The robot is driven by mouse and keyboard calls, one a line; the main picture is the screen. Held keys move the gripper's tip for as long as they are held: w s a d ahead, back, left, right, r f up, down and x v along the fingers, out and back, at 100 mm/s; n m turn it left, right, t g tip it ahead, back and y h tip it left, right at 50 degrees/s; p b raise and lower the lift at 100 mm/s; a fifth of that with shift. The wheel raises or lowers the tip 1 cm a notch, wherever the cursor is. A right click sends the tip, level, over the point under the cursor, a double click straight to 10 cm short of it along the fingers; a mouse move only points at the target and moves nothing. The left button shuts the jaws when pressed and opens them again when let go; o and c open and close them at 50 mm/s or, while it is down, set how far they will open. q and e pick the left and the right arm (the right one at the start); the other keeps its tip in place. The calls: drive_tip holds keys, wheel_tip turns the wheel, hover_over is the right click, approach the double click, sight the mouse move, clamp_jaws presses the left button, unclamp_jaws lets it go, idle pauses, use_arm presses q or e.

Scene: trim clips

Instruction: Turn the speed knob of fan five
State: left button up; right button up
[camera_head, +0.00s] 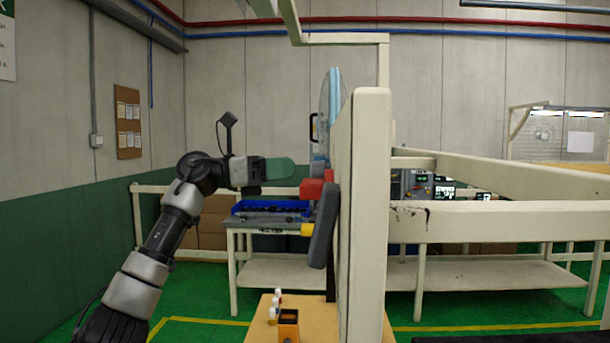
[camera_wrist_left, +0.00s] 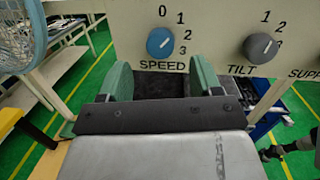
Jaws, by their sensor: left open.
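The blue round speed knob (camera_wrist_left: 160,42) is on a cream panel (camera_wrist_left: 205,18), above the printed word SPEED and among the figures 0 to 3. In the head view the panel (camera_head: 365,215) is edge-on and its knobs cannot be made out. My left gripper (camera_wrist_left: 161,76) is open, with green fingers spread to either side below the knob and nothing between them. In the head view, the left gripper (camera_head: 280,168) points right toward the panel, apart from it. The panel's fan number does not show.
A grey tilt knob (camera_wrist_left: 260,48) is to the right of the speed knob. A blue fan (camera_head: 331,105) is above the panel. Red (camera_head: 314,189) and grey (camera_head: 323,228) parts stick out from the panel below the gripper. A bench with a blue tray (camera_head: 270,207) stands behind.

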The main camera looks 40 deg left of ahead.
use_arm(q)
drive_tip(key=b+v, duration=0.1)
drive_tip(key=v, duration=0.5)
drive_tip(key=shift+f, duration=0.1)
idle(0.4)
